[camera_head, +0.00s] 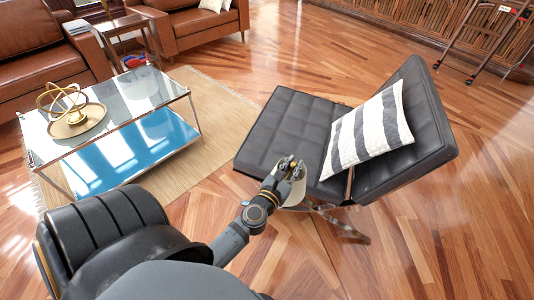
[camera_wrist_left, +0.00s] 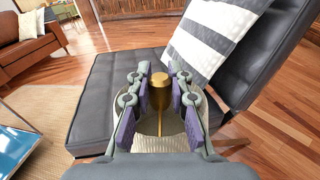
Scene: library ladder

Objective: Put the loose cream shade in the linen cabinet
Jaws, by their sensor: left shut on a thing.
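My left gripper (camera_head: 289,165) is in front of the black lounge chair, at the near edge of its seat. In the left wrist view its two purple-padded fingers (camera_wrist_left: 160,85) are closed on the brass-coloured middle of the cream shade (camera_wrist_left: 160,143). The shade's pale lower part shows below and between the fingers. In the head view the shade (camera_head: 299,190) is a small pale shape, partly hidden by the gripper. I cannot identify the linen cabinet for certain. My right gripper is not in view.
The black chair (camera_head: 290,130) carries a striped cushion (camera_head: 366,132). A glass table (camera_head: 150,92) with a brass ornament (camera_head: 75,115) stands left on a beige rug (camera_head: 215,110). Dark wooden cabinetry (camera_head: 440,20) and a ladder (camera_head: 487,35) are at the back. Wood floor is clear at right.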

